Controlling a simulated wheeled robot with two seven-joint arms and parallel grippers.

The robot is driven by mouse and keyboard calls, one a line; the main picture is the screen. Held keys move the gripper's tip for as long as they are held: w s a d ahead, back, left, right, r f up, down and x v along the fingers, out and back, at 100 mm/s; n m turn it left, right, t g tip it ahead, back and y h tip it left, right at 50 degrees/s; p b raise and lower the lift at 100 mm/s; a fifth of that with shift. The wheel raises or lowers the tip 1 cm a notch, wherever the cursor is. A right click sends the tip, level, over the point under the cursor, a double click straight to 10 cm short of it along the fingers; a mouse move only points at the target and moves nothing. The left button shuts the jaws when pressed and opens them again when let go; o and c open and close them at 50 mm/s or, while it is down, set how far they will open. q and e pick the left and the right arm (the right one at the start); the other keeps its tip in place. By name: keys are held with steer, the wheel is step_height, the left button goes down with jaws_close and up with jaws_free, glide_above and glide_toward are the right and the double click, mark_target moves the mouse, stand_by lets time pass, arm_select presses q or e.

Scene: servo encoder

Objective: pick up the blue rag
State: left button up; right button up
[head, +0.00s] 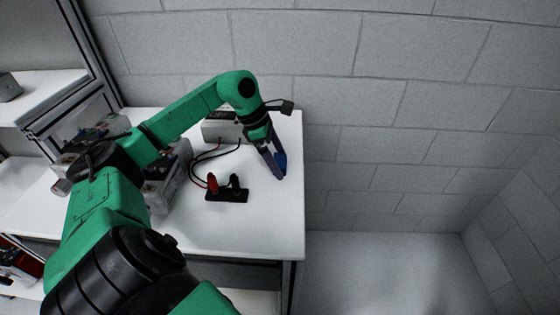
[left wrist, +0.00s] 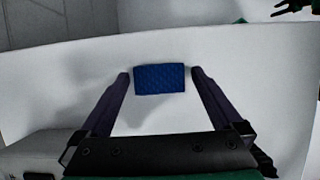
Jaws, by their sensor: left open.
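The blue rag (left wrist: 160,79) is a small textured rectangle lying on the white table (left wrist: 250,60). In the left wrist view it sits between the tips of my open left gripper (left wrist: 159,76), with a small gap on each side. In the head view the left gripper (head: 277,173) points down over the right part of the table, and a bit of the blue rag (head: 281,160) shows beside the fingers; the rest is hidden. I cannot tell the exact height of the fingertips above the table.
A black stand with a red part (head: 227,190) is left of the left gripper, with dark cables (head: 197,165) behind it. A pale box (head: 222,128) stands at the back, and bins with parts (head: 160,185) stand further left. The table's right edge is close; its front right is clear.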

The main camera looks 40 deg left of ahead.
mark_target(277, 160)
arm_select(q)
steer(key=shift+f, duration=0.1)
steer(key=c, duration=1)
steer(key=shift+c, duration=1.1)
arm_select(e)
steer(key=shift+d, duration=0.4)
arm_select(q)
step_height(277, 160, up, 20)
steer(key=p, duration=0.4)
arm_select(e)
step_height(277, 160, up, 4)
steer(key=shift+a+r, duration=0.1)
steer(key=shift+r, duration=0.15)
